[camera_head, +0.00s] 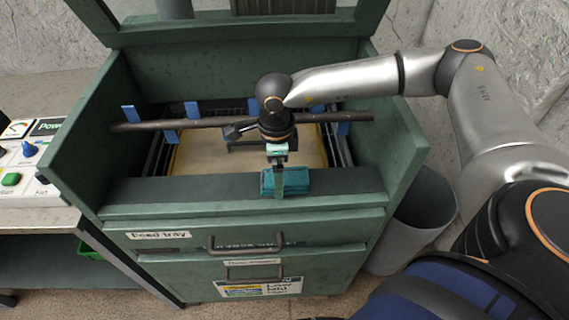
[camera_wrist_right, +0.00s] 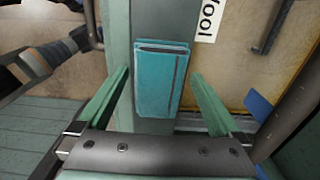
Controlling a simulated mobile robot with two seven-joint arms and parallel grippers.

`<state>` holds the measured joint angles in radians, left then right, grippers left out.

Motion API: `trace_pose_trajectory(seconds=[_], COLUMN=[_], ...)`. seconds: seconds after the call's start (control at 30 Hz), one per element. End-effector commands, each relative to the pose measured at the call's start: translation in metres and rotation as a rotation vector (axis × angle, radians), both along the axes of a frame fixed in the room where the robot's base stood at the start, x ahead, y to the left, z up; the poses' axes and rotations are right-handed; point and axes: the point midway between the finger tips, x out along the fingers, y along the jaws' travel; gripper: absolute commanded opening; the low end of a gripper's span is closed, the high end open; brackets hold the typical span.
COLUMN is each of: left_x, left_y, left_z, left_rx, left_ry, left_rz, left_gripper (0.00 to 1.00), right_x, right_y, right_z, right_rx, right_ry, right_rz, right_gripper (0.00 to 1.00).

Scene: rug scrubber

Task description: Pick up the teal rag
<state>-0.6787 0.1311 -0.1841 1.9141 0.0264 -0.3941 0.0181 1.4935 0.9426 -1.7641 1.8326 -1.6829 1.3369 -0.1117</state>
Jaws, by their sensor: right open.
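The teal rag (camera_head: 294,181) is a folded block lying on the green front ledge of the cabinet, right of the ledge's middle. It also shows in the right wrist view (camera_wrist_right: 160,75), upper centre, with a dark fold line along it. My right gripper (camera_head: 279,190) is above the rag, its arm coming in from the right. In the right wrist view its two green fingers (camera_wrist_right: 163,85) are spread wide, one on each side of the rag, with nothing between them gripped. Whether the fingertips are level with the rag is unclear. My left gripper is not in view.
A dark rod (camera_head: 215,122) spans the cabinet above a tan bed, with blue clips (camera_head: 191,110) along it. Green side walls (camera_head: 402,135) flank the ledge. A control panel (camera_head: 28,160) stands left; a grey bin (camera_head: 415,230) stands right. Drawer handles (camera_head: 245,250) project in front.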

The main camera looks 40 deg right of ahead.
Motion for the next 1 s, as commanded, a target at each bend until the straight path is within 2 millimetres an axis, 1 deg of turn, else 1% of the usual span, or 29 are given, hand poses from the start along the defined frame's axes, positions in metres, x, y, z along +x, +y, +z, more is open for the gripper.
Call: trace_pose_trajectory(seconds=[0.23, 0.8, 0.9, 1.0], left_x=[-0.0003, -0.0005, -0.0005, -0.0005], left_y=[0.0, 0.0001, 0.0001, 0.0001], left_z=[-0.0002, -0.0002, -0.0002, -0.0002], left_rx=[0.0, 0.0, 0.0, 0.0], left_ry=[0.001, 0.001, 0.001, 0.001], left_rz=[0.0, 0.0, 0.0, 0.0], left_gripper=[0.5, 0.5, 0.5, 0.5], right_x=[0.0003, 0.0003, 0.0003, 0.0004], right_y=[0.0001, 0.0003, 0.0003, 0.0002], right_z=[-0.0019, -0.0013, -0.0013, -0.0011], right_rx=[-0.001, 0.0, 0.0, 0.0], right_ry=[-0.001, -0.001, -0.001, -0.001], right_rz=[0.0, 0.0, 0.0, 0.0], right_gripper=[1.0, 0.36, 0.26, 0.26])
